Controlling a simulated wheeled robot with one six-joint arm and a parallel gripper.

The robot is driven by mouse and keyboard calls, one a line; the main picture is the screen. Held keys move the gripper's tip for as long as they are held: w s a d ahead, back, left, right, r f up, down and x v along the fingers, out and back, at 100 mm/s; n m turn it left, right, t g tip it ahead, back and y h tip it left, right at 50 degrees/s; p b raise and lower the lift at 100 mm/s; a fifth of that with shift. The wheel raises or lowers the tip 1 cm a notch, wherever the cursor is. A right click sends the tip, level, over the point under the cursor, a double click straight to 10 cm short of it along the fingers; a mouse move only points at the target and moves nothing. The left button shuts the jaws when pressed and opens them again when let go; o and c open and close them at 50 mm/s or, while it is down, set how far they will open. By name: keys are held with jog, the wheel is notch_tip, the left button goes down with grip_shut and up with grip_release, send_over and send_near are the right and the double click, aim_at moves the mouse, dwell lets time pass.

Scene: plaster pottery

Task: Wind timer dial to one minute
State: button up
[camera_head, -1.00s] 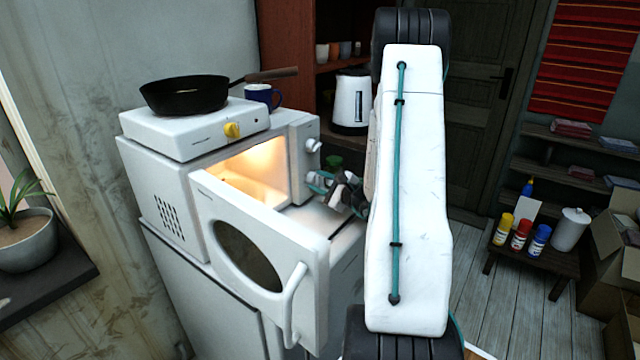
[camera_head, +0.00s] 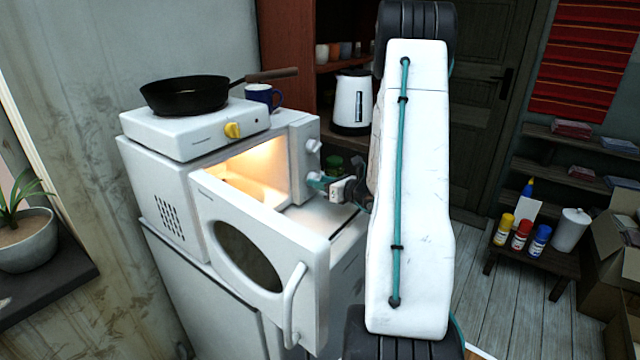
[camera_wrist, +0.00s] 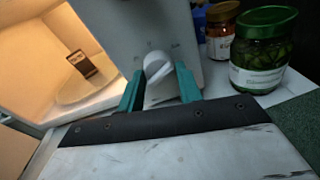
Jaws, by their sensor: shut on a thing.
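A white microwave (camera_head: 165,190) stands with its door (camera_head: 262,262) swung open and its inside lit. Its control panel (camera_head: 299,145) is right of the opening, with a white upper knob (camera_head: 313,146). My gripper (camera_head: 318,180) is at the lower part of this panel. In the wrist view, the teal fingers of my gripper (camera_wrist: 160,86) are closed on a white dial (camera_wrist: 157,68) on the panel, one finger on each side. Faint marks surround the dial, too small to read. In the head view my gripper hides this dial.
A dark upright object (camera_wrist: 82,63) is on the turntable plate (camera_wrist: 88,87) inside. Jars (camera_wrist: 262,55) stand right of the panel. A hot plate (camera_head: 195,132) with a pan (camera_head: 185,95) sits on top, with a blue mug (camera_head: 262,96) behind. A kettle (camera_head: 352,102) stands further back.

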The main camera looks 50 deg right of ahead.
jog(key=m, duration=0.4)
jog(key=shift+y, duration=0.3)
jog(key=shift+m+y, duration=0.4)
jog(key=shift+m, duration=1.3)
jog(key=o, duration=1)
jog(key=shift+w, duration=0.1)
